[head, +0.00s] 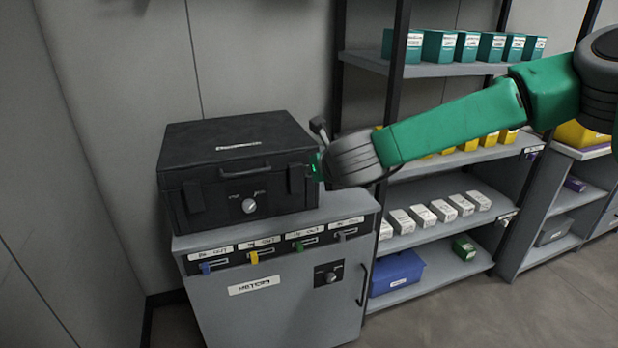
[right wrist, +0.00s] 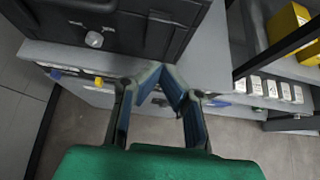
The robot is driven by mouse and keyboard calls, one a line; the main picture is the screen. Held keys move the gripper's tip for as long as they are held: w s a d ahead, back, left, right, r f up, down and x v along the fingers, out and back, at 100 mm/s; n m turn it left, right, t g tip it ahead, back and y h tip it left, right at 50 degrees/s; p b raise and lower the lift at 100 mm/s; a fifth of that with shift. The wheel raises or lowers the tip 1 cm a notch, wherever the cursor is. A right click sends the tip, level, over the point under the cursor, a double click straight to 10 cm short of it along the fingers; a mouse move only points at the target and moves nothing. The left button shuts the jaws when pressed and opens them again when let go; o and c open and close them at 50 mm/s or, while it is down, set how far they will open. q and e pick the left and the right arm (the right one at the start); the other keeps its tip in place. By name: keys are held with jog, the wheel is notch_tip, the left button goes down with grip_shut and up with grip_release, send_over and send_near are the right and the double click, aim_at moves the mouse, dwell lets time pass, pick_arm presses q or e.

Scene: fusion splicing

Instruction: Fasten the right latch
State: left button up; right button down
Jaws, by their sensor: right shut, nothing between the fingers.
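A black case (head: 238,165) with a closed lid, a front handle and a round knob (head: 249,205) stands on a grey cabinet. Its left latch (head: 193,197) and right latch (head: 297,180) are dark blocks on the front; I cannot tell whether either is fastened. My right gripper (head: 318,166) is at the case's right front corner, close beside the right latch; contact is not clear. In the right wrist view its blue-padded fingers (right wrist: 167,78) come together at the tips with nothing between them, just below the case front (right wrist: 130,27). My left gripper is not in view.
The grey cabinet (head: 262,318) has coloured tabs, labels, a knob and a door handle below the case. A shelf rack (head: 440,235) with teal, yellow and white boxes and a blue bin (head: 396,272) stands to the right. A wall is close on the left.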

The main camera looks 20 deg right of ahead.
jog(key=shift+s+a+r, duration=0.15)
jog(key=shift+s+r, duration=0.35)
jog(key=shift+s+a+r, duration=0.15)
jog(key=shift+s+r, duration=0.3)
jog(key=s+a+f+n+g+y, duration=0.1)
jog(key=s+a+f+n+g, duration=0.1)
jog(key=s+f+n, duration=0.85)
jog(key=s+a+f+n+g, duration=0.15)
jog(key=s+f+n, duration=0.55)
jog(key=f, duration=0.7)
jog(key=s+d+f+n+g, duration=0.2)
jog(key=s+d+f+n, duration=0.1)
jog(key=s+n, duration=0.3)
jog(key=s+d+f+n+g+h, duration=0.1)
jog(key=s+d+f+n+g, duration=0.2)
jog(key=s+n, duration=0.3)
jog(key=s+d+f+n+g, duration=0.2)
jog(key=s+d+n, duration=0.3)
jog(key=s, duration=0.9)
jog(key=shift+d+f+n, duration=0.2)
jog(key=shift+f+n, duration=0.3)
jog(key=shift+n, duration=0.35)
